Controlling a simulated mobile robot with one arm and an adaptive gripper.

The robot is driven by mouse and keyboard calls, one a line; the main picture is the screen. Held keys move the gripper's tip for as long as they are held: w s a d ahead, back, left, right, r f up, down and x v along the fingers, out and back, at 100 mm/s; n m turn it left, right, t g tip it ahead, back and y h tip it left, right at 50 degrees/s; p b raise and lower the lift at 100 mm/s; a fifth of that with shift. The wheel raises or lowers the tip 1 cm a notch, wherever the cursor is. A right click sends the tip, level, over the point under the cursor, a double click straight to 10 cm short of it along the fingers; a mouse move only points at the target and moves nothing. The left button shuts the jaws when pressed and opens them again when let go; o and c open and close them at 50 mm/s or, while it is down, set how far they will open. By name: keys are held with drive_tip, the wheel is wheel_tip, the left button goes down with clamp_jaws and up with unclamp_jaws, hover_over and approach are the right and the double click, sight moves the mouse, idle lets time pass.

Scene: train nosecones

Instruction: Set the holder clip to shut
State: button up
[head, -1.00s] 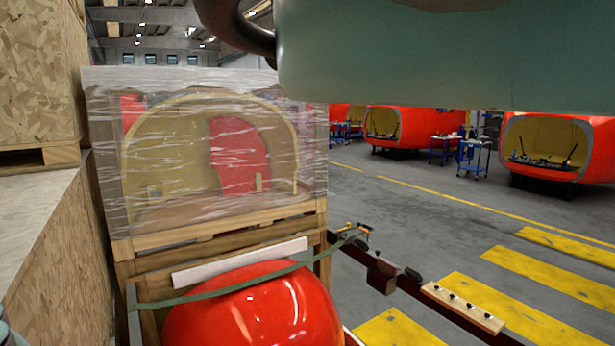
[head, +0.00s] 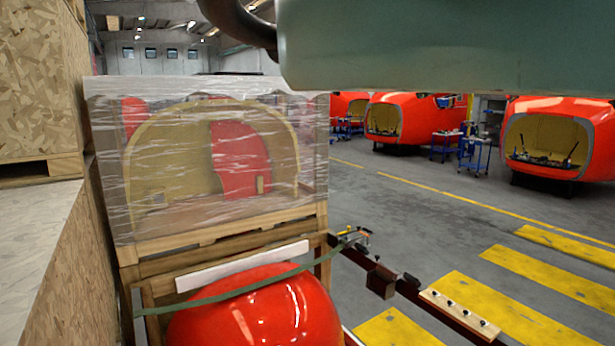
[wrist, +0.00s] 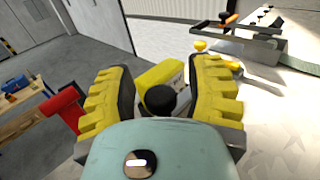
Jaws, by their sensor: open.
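My gripper (wrist: 160,85) is open in the wrist view, with a ridged yellow finger on each side. A yellow piece with a round black knob (wrist: 160,99) shows between the fingers; I cannot tell whether it is part of my gripper. A small clamp-like fitting with yellow and orange parts (head: 356,237) sits on the dark rail, at the end of a green strap (head: 225,292). It seems to be the holder clip. A similar fitting with an orange handle (wrist: 229,19) shows beyond the fingers in the wrist view, apart from them. Whether the clip is open or shut is too small to tell.
A glossy red nosecone (head: 260,312) lies under the strap, before a film-wrapped crate (head: 215,170). The dark rail (head: 415,293) carries a wooden strip with black knobs (head: 460,311). A chipboard box (head: 60,270) stands left. Open floor (head: 420,220) lies right.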

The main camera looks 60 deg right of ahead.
drive_tip(key=shift+c, duration=0.2)
clamp_jaws()
idle(0.5)
